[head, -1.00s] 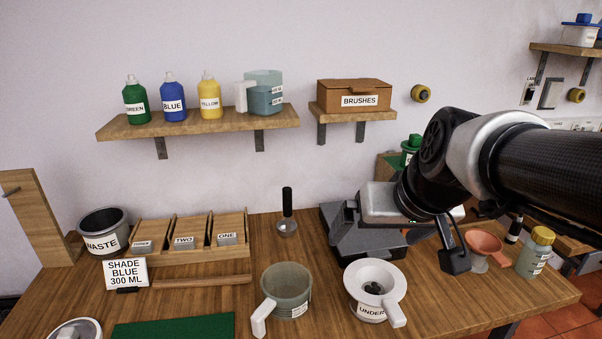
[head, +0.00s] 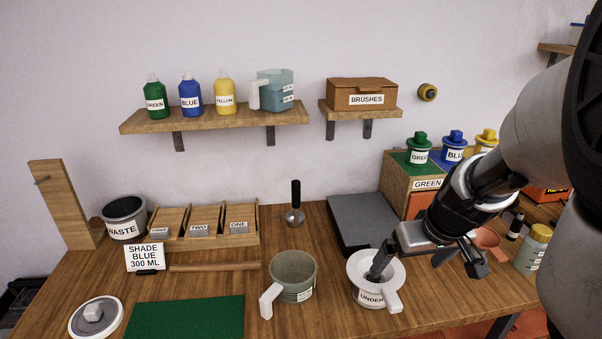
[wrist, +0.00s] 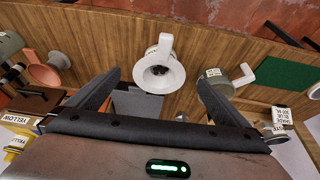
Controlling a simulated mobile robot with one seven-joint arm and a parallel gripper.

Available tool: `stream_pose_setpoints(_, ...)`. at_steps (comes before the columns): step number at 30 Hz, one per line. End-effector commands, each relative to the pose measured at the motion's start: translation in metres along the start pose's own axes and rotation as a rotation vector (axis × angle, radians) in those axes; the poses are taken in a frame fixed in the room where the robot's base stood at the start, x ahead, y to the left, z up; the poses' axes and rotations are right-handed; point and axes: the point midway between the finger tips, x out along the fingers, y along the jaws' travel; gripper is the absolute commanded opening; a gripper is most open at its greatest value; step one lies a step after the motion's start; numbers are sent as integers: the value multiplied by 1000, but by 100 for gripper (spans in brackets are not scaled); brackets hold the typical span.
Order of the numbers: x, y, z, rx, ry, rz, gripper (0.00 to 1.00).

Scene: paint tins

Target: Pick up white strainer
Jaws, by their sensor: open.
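The white strainer (head: 397,272) is a round, wide-rimmed bowl with a short handle toward the front right. It sits on top of a container labelled UNDER (head: 370,297). My gripper (head: 428,266) is open and empty, above and to the right of the strainer in the head view. Its left finger overlaps the strainer's middle there, and I cannot tell if they touch. In the wrist view, the strainer (wrist: 160,78) shows between the spread fingers of my gripper (wrist: 159,76), beyond the tips, with its handle pointing up.
A grey-green jug (head: 293,276) stands just left of the strainer. A dark grey flat block (head: 360,222) lies behind it. An orange funnel (head: 487,240) and a yellow-capped bottle (head: 532,248) are at the right. A green mat (head: 188,317) lies front left.

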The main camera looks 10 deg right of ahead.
Motion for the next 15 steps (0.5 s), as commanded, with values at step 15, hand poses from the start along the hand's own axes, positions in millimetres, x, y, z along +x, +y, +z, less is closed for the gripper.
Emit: stream_pose_setpoints(15, 92, 0, 1, 1, 0, 0, 100)
